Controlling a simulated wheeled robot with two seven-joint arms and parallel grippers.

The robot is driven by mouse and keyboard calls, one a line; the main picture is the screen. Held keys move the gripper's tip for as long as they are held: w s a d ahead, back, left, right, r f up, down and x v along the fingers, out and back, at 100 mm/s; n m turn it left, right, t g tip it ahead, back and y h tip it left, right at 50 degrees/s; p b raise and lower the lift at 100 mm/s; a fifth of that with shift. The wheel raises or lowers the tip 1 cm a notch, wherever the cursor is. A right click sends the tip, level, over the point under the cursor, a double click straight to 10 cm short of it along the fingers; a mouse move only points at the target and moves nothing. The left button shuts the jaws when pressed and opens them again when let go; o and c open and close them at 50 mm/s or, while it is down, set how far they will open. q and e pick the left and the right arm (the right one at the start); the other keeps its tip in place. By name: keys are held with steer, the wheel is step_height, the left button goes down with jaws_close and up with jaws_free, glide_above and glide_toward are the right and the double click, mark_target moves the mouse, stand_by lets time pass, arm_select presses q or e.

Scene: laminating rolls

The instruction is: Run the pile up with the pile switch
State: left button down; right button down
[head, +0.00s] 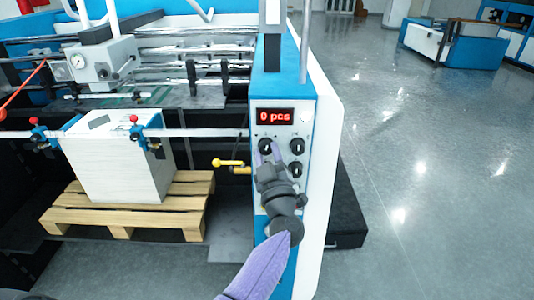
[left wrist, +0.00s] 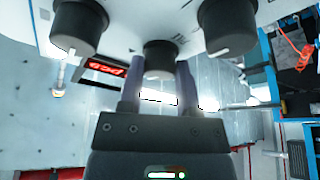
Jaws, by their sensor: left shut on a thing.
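The control panel (head: 290,125) on the blue machine column has a red display (head: 275,116) reading "0 pcs" and several black knobs. My left gripper (head: 269,148) is at the upper left knob (head: 265,144). In the left wrist view my left gripper (left wrist: 158,78) has its two fingers on either side of a black knob (left wrist: 160,60), shut on it. The knob labels are too small to read, so I cannot tell by print which is the pile switch. The pile (head: 118,165), a tall white stack, stands on a wooden pallet (head: 160,212). My right gripper is not in view.
Neighbouring knobs (head: 297,146) (head: 296,169) sit close to the gripped one. A yellow-handled lever (head: 227,162) sticks out left of the panel. A rail with red-topped clamps (head: 134,119) crosses above the pile. The grey floor (head: 420,180) on the right is clear.

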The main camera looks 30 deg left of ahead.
arm_select(q)
steer(key=shift+d+n+g, duration=0.1)
steer(key=shift+n+g, duration=0.5)
steer(key=shift+n, duration=0.8)
steer(key=shift+y, duration=0.3)
steer(key=shift+c, duration=1.5)
jaws_free()
